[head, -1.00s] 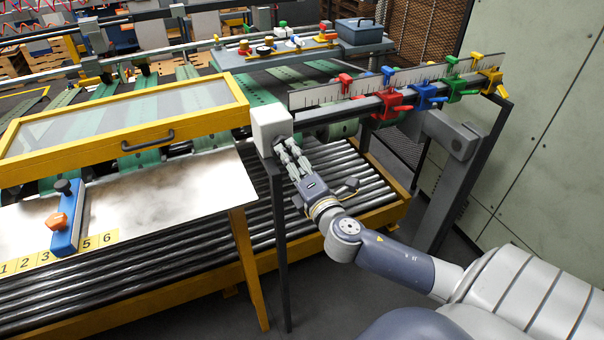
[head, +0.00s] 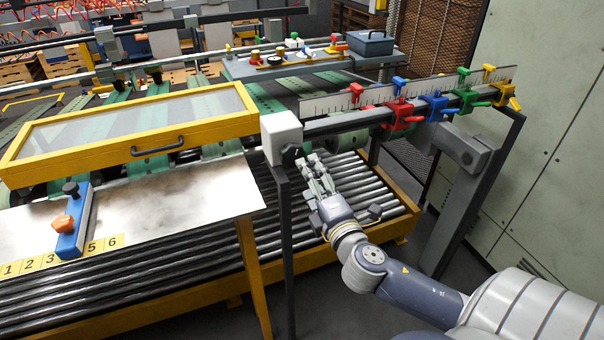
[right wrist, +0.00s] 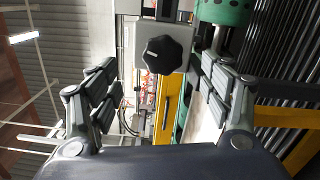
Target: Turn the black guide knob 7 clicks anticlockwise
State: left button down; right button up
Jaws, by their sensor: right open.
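The black guide knob (right wrist: 164,54) is lobed, with a short white mark pointing left and slightly up in the right wrist view. It sits on the face of a pale box (right wrist: 125,48). In the head view the knob (head: 290,156) is small and dark on the white box (head: 281,135) at the rail's left end. My right gripper (head: 310,162) is just right of the knob, apart from it. In the right wrist view my right gripper (right wrist: 157,82) is open and empty, one finger on each side, with the knob between and beyond the fingertips. My left gripper is out of view.
Red (head: 399,115), blue (head: 433,106), green (head: 467,100) and yellow (head: 504,94) clamps sit along the rail to the right. A roller conveyor (head: 360,190) runs below my right gripper. A yellow-framed guard (head: 212,139) stands left of the box.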

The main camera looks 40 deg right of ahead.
aim_at(294, 157)
jog(key=w+m+b, duration=0.3)
jog(key=m, duration=0.1)
jog(key=w+d+m+b, duration=0.1)
jog(key=w+m+b, duration=0.2)
jog(key=w+m, duration=0.1)
jog(key=w+m+b, duration=0.3)
jog(key=m, duration=0.1)
jog(key=shift+w+d+f+m+y, duration=0.1)
jog(key=shift+w+d+m+y, duration=0.1)
jog(key=shift+d+m+y, duration=0.15)
jog(key=c, duration=1.1)
